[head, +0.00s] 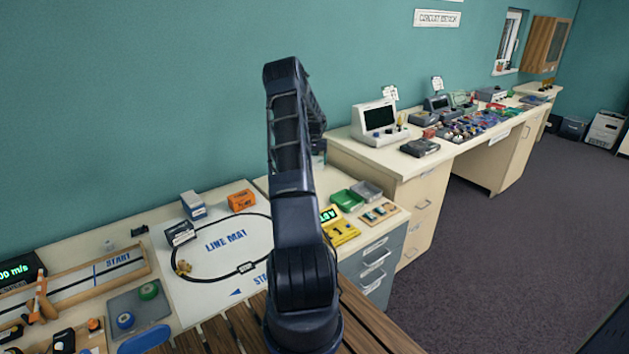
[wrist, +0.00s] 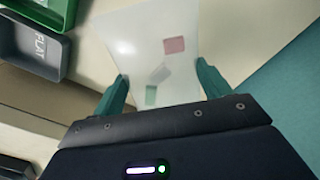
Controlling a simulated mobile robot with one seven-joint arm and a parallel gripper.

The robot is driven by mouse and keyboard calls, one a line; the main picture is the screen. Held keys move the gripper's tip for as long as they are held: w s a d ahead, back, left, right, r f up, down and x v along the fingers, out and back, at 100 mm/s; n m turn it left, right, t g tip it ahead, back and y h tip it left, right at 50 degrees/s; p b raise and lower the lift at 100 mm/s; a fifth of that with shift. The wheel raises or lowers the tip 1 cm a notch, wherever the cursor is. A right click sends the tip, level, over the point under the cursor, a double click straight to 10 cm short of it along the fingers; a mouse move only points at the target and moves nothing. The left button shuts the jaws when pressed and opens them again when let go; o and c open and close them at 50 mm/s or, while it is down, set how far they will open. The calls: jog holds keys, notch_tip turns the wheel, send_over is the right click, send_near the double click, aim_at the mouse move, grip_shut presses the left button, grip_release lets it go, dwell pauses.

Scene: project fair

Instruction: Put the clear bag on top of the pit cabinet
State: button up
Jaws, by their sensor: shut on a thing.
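My gripper (wrist: 162,72) is shut on the bag, one teal finger at each side edge. The head view does not show the bag or gripper; my dark arm hides that area. A blue-grey drawer cabinet with a cream top (head: 376,262), probably the pit cabinet, stands just right of my arm in the head view. In the wrist view a cream surface lies behind the bag; I cannot tell whether the bag touches it.
A green tray (head: 346,200), a grey tray (head: 368,190), a yellow device (head: 341,232) and a small wooden board (head: 379,213) occupy the cabinet top. A line mat (head: 210,272) lies to the left. A taller cream counter (head: 425,178) with electronics stands behind right. Floor is open at right.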

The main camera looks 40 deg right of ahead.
notch_tip(320, 180, down, 11)
dwell(0.6)
jog(key=shift+f, duration=0.15)
jog(key=o, duration=1)
